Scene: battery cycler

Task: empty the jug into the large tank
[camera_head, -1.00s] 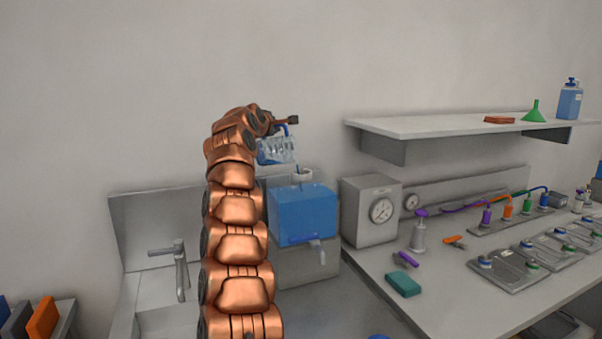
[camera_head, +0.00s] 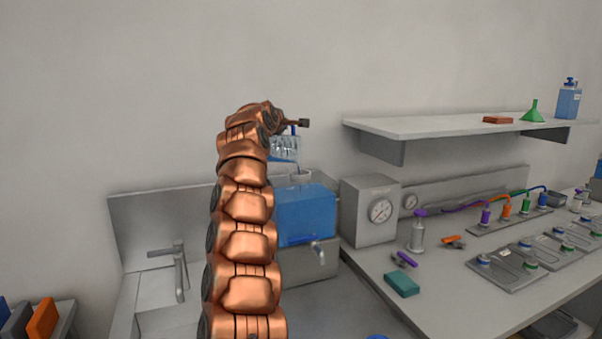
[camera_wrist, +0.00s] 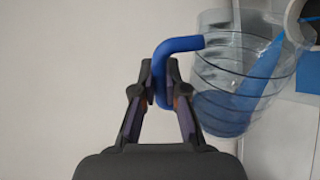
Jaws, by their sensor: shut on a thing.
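The clear jug (camera_head: 284,149) is tilted above the large tank (camera_head: 305,213), a box with blue contents. A thin blue streak shows at the jug's right end, by the pale round opening (camera_head: 301,176) on the tank's top. In the wrist view, the jug (camera_wrist: 222,90) has ribbed clear walls with a blue streak (camera_wrist: 258,78) inside or behind them. My gripper (camera_wrist: 160,78) is shut on the jug's blue handle (camera_wrist: 182,45). The ring of the opening (camera_wrist: 292,22) shows at the top right, partly cut off. How much liquid is in the jug is unclear.
A grey box with a dial (camera_head: 369,211) stands right of the tank. A wall shelf (camera_head: 430,124) is further right, above the bench. A sink with a tap (camera_head: 180,268) is at left. Bottles and small tools lie on the right bench.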

